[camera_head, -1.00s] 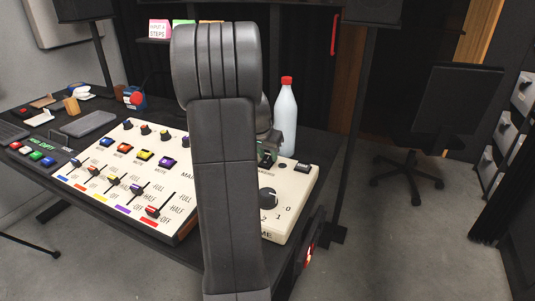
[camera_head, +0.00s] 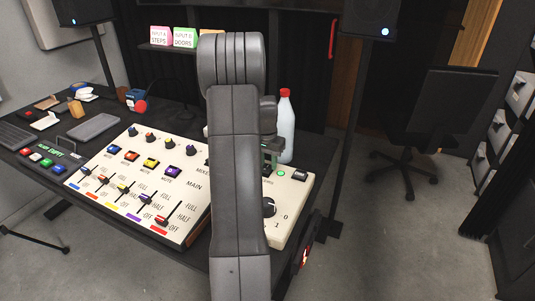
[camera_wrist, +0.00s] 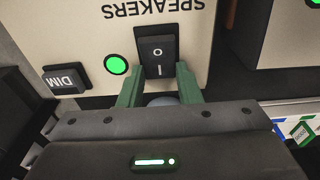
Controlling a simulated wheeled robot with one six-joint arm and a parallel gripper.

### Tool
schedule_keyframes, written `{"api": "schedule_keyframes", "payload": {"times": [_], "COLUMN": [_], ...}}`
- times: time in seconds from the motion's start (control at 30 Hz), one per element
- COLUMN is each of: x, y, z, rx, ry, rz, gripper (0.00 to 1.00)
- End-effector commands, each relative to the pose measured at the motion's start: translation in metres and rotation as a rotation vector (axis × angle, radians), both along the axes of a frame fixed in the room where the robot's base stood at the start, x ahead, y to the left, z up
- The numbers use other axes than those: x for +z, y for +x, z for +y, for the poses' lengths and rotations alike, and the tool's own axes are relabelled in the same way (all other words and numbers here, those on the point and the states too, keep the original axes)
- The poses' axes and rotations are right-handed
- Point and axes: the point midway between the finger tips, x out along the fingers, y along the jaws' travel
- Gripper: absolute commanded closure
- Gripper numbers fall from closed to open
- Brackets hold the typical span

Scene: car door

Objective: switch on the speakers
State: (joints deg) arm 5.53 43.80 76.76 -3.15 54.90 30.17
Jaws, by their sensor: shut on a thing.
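The black rocker switch (camera_wrist: 157,58), marked O and I, sits on the cream panel (camera_wrist: 95,25) under the word SPEAKERS, upside down in the wrist view. My gripper (camera_wrist: 159,84) has its green fingers on either side of the switch, shut on it. The round lamp (camera_wrist: 117,65) beside it glows green; it also shows lit in the head view (camera_head: 281,173). The left speaker (camera_head: 84,12) and right speaker (camera_head: 373,14) each show a small blue light. In the head view my gripper (camera_head: 273,148) is at the panel's far edge, and my arm hides part of the panel.
A DIM button (camera_wrist: 66,79) is near the lamp. A white bottle with a red cap (camera_head: 285,128) stands close behind my gripper. The mixer (camera_head: 137,180) with several sliders lies to the left. A chair (camera_head: 408,168) stands on the right floor.

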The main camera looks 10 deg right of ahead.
Motion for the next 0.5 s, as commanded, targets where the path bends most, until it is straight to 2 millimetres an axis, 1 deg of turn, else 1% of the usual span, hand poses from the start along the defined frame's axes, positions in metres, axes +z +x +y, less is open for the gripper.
{"api": "schedule_keyframes", "payload": {"times": [0.03, 0.47, 0.5], "x": [0.0037, 0.0002, 0.0002], "y": [0.0011, 0.0015, 0.0015], "z": [-0.0008, -0.0006, -0.0006], "rx": [-0.001, 0.0, 0.0], "ry": [0.006, 0.017, 0.017], "rz": [0.008, 0.021, 0.021], "gripper": [0.92, 0.92, 0.61]}}
